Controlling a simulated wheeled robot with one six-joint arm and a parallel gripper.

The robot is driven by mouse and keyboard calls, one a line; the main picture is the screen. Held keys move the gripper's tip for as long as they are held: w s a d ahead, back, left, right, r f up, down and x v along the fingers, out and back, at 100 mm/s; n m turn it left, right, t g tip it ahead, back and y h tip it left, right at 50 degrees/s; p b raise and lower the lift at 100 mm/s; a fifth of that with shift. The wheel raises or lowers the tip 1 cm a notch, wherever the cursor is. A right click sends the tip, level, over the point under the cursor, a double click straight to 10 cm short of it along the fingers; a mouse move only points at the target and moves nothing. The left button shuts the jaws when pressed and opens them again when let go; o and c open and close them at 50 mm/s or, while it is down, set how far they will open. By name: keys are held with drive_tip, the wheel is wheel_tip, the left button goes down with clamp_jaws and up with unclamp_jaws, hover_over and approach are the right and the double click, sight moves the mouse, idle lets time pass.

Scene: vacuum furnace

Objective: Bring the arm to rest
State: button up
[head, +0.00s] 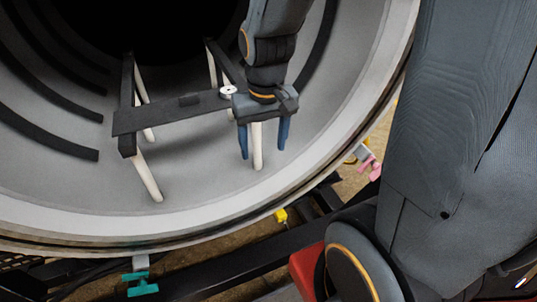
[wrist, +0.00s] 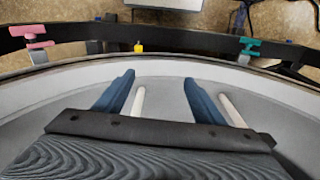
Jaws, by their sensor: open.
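My gripper (head: 264,153) hangs inside the mouth of the round furnace chamber (head: 215,205), fingers pointing down. Its two blue fingers are spread apart, with nothing seen clamped between them. They also show apart in the wrist view (wrist: 160,78). In the head view a white post (head: 257,148) appears between the fingers; I cannot tell its exact depth. A dark crossbar (head: 165,117) of the rack lies just left of the gripper. A small white round piece (head: 228,92) sits at its right end, close to or touching the gripper body.
The pale chamber rim (head: 215,226) curves below and right of the gripper. A white post (head: 148,178) stands at left, and dark curved strips (head: 50,133) line the wall. Teal (head: 142,288) and pink (head: 370,167) clamps and a yellow block (head: 281,215) lie outside the rim.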

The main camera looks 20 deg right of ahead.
drive_tip(key=s, duration=0.1)
drive_tip(key=s+f, duration=0.1)
drive_tip(key=s, duration=0.1)
drive_tip(key=shift+s+f+n, duration=0.1)
drive_tip(key=shift+n, duration=0.2)
